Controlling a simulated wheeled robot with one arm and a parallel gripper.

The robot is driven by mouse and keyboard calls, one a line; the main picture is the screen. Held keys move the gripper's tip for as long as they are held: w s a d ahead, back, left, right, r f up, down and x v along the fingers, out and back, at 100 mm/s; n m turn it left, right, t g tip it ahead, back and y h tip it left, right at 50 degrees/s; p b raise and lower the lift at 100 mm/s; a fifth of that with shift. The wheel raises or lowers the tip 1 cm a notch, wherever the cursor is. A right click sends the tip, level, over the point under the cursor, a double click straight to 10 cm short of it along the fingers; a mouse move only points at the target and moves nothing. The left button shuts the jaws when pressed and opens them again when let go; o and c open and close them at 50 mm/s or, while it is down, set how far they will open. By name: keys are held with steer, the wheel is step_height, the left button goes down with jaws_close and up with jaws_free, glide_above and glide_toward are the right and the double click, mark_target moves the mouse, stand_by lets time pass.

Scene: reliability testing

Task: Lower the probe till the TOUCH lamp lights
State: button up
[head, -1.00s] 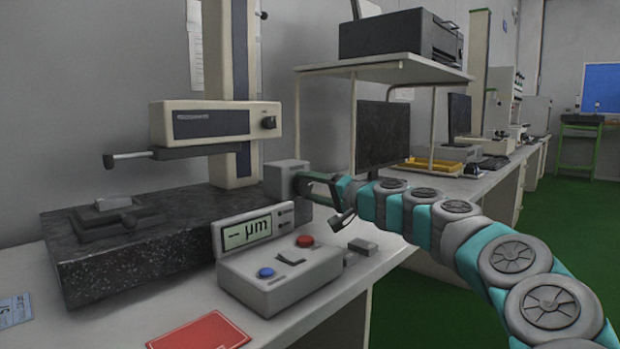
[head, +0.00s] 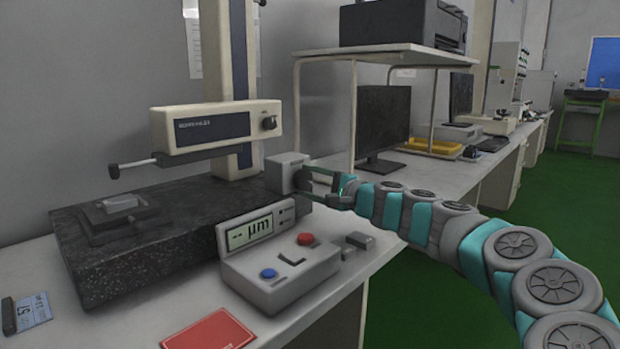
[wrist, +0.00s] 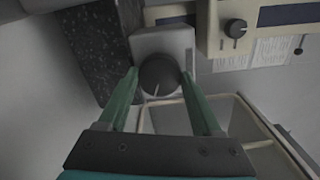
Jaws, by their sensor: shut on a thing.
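My gripper (head: 318,183) reaches a grey box (head: 283,165) right of the instrument's column. In the wrist view its two green fingers (wrist: 160,80) are shut on a dark round knob (wrist: 158,74) with a pale index mark. The probe (head: 113,171) is a thin rod with a small dark tip at the left of the cream drive unit (head: 163,130). It hangs above a light grey block (head: 122,203), with a gap between them. The console display (head: 249,231) shows dashes and "µm". I cannot make out a lit TOUCH lamp.
The console (head: 300,275) has a red button (head: 306,239) and a blue button (head: 269,273). The block's holder rests on a dark granite slab (head: 180,235).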

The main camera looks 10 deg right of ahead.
stand_by(0.4)
steer(key=o, duration=1.4)
steer(key=shift+c, duration=0.2)
steer(key=b+v, duration=0.1)
steer(key=v, duration=0.7)
steer(key=shift+w, duration=0.1)
